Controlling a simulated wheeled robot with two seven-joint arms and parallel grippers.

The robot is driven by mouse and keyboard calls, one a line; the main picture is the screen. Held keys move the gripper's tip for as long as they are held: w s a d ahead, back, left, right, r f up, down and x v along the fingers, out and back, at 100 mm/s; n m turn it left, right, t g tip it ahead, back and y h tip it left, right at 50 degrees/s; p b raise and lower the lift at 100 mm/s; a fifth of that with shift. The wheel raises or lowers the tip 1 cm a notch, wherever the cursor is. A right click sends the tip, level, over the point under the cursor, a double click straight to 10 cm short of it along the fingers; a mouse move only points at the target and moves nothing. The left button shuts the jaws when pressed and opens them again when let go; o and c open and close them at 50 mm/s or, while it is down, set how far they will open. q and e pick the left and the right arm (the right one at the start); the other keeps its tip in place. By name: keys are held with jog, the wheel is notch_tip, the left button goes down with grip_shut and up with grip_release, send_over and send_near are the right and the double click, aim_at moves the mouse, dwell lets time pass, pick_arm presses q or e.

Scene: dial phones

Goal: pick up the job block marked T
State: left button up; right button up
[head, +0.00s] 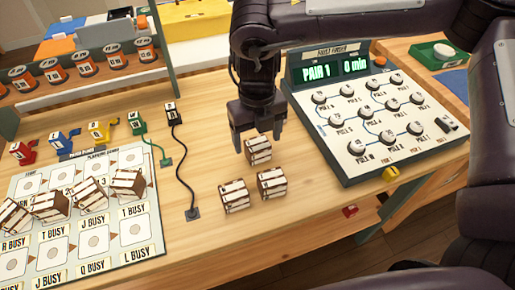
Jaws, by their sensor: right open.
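Three brown-and-white job blocks stand close together on the wooden table: a back block (258,151), a right block (271,183) and a front-left block (235,197). Their letters are too small to read, so I cannot tell which is marked T. My right gripper (257,136) is open and points down over the back block. Its fingertips are at or just above that block's top, one to each side in the picture; I cannot tell whether they touch it. My left gripper is not in view.
A planning board (140,245) at left holds several similar blocks. Coloured plugs stand behind it, two with cables running onto the table. A grey dial panel (350,170) reading "PAIR 1" and "0 min" stands right of the blocks. Table in front of the blocks is clear.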

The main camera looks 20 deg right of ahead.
aim_at(258, 143)
notch_tip(258, 143, down, 3)
jog(key=shift+f, duration=0.2)
jog(key=shift+c, duration=0.2)
jog(key=c, duration=1)
jog(key=shift+c, duration=0.2)
jog(key=shift+r, duration=0.15)
